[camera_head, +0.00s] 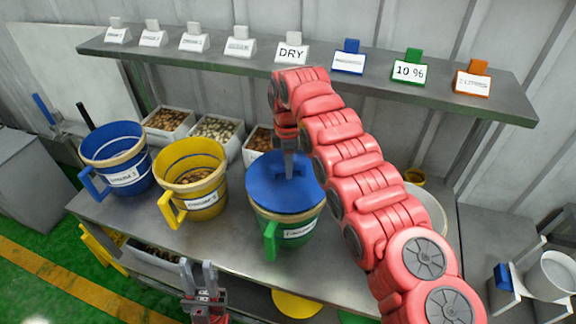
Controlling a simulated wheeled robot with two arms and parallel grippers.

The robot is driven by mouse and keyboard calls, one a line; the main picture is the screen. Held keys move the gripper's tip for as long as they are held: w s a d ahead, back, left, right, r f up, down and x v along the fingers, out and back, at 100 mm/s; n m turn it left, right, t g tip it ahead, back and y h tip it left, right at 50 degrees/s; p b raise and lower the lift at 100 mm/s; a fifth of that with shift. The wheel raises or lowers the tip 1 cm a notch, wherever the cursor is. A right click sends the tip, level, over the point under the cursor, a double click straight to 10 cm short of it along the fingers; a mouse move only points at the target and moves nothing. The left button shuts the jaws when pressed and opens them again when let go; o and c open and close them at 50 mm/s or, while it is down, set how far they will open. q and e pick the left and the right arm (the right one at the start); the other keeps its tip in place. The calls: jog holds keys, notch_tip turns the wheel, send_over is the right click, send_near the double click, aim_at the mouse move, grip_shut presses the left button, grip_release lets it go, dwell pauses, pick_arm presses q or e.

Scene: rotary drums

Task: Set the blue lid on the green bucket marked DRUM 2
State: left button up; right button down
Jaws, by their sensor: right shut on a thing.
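The blue lid (272,189) lies over the mouth of the green bucket (300,229), on the metal table. It looks about level; whether it is fully seated is hard to tell. The bucket's white label faces front, but its text is too small to read. My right gripper (290,172) points down at the lid's middle, shut on the lid; its grip point is partly hidden by the red arm. My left gripper (199,278) is at the bottom, in front of the table edge, with its two fingers up and apart, empty.
A yellow bucket (205,204) and a blue bucket (127,184) stand left of the green one. White bins (226,150) with contents sit behind them. A shelf (330,72) with sign cards runs above the table. A yellow disc (298,304) shows below the table top.

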jog(key=shift+f+b, duration=0.6)
jog(key=shift+f, duration=0.45)
jog(key=c, duration=0.6)
grip_release()
jog(key=shift+r, duration=0.15)
jog(key=shift+r, duration=0.35)
notch_tip(320, 180, up, 5)
jog(key=shift+a+f, duration=0.1)
notch_tip(320, 180, up, 12)
jog(key=p, duration=1.1)
jog(key=shift+f, duration=0.15)
